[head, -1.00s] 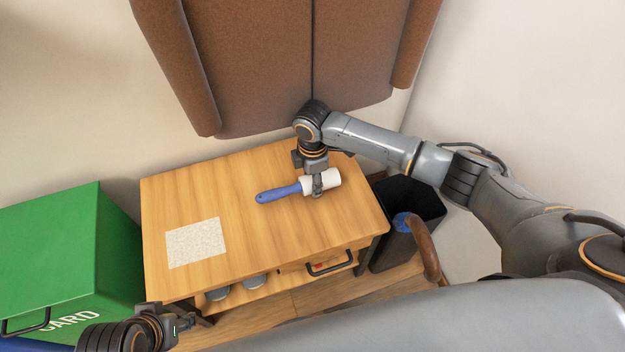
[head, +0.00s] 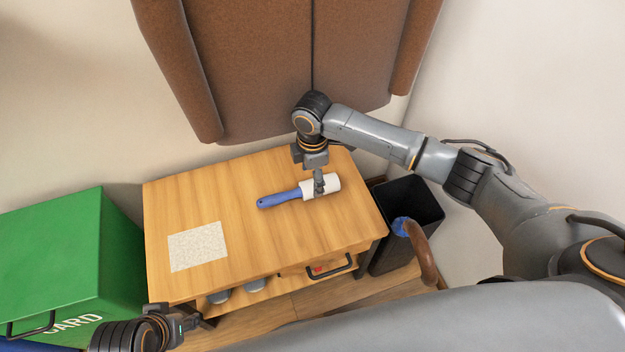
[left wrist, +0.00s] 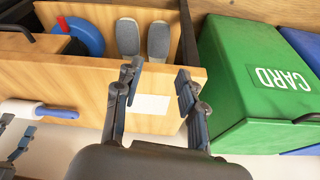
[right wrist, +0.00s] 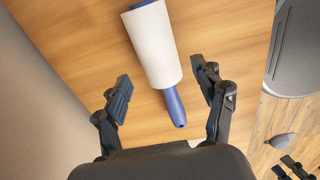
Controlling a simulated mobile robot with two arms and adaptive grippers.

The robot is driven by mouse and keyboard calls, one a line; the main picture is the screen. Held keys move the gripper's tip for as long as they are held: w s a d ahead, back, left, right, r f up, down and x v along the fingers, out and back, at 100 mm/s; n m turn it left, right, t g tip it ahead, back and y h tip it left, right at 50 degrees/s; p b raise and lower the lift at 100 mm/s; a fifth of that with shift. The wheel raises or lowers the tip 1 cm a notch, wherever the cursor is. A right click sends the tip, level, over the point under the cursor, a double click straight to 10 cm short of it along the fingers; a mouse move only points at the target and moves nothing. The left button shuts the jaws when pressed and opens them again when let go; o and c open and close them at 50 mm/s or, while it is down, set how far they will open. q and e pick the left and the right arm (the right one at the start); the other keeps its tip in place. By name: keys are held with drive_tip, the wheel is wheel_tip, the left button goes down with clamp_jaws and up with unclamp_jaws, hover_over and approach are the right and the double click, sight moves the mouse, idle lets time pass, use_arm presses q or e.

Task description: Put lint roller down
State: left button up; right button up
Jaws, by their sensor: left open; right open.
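The lint roller (head: 282,196) has a white roll and a blue handle. It lies on the wooden table top (head: 270,235), its handle to the left in the head view. My right gripper (head: 319,190) is over its white roll. In the right wrist view the roll (right wrist: 155,45) lies ahead of and between the spread fingers (right wrist: 163,85), with a blue end piece showing. My left gripper (head: 185,325) is open and empty in front of the table; its parted fingers (left wrist: 157,85) also show in the left wrist view.
A pale speckled square (head: 198,246) lies on the left of the table top. A green card bin (head: 60,250) stands left, a black bin (head: 410,215) with a brown handle right. Grey slippers (left wrist: 158,40) are under the table. A brown padded panel (head: 265,70) is behind.

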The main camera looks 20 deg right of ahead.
drive_tip(key=shift+r+p, duration=0.35)
drive_tip(key=shift+r, duration=1.3)
use_arm(q)
drive_tip(key=x, duration=0.4)
drive_tip(key=shift+s, duration=0.2)
drive_tip(key=shift+s, duration=0.1)
